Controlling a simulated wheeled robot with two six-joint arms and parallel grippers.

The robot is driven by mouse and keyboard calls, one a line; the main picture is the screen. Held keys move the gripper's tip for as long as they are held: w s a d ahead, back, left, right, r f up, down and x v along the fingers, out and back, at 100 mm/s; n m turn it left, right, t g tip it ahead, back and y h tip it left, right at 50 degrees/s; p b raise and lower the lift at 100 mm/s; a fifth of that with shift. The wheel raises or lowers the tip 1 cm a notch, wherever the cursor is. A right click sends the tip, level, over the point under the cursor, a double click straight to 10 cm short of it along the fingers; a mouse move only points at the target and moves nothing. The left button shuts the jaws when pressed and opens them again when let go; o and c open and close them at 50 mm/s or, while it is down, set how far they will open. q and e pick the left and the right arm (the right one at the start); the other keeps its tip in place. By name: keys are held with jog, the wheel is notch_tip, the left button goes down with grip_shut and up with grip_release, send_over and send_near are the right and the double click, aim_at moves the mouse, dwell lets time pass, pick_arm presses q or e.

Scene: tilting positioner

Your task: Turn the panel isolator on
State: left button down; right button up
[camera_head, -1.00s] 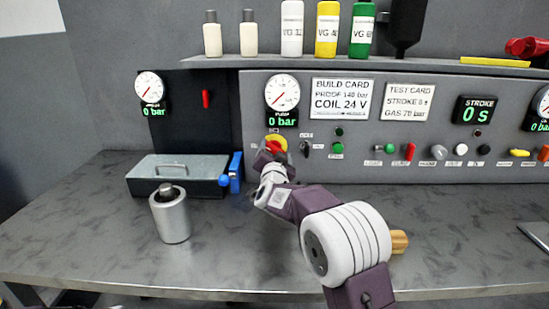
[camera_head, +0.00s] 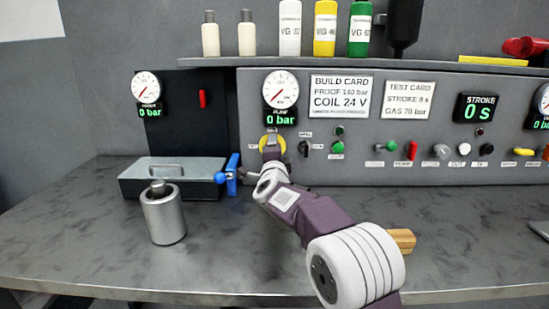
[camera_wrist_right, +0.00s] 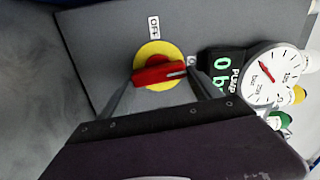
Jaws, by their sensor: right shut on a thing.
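The panel isolator is a red handle (camera_wrist_right: 160,73) on a yellow disc (camera_wrist_right: 150,50), also seen in the head view (camera_head: 264,141). My right gripper (camera_wrist_right: 162,80) is shut on the red handle, one finger at each end of it. In the head view my right gripper (camera_head: 271,151) covers most of the isolator and hides the handle. In the wrist view the handle's white mark points right, toward the pump gauge (camera_wrist_right: 268,77) and a small, partly hidden label (camera_wrist_right: 191,61). The OFF label (camera_wrist_right: 154,27) is above the disc. My left gripper is not in view.
The pump readout (camera_head: 281,118) shows 0 bar above the isolator. A black selector (camera_head: 304,148) and a green button (camera_head: 337,147) sit close to its right.

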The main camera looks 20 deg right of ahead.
jog(key=shift+f+m+b, duration=0.15)
jog(key=shift+m+b, duration=0.15)
jog(key=shift+m, duration=0.3)
jog(key=o, duration=1.4)
jog(key=shift+v, duration=4.55)
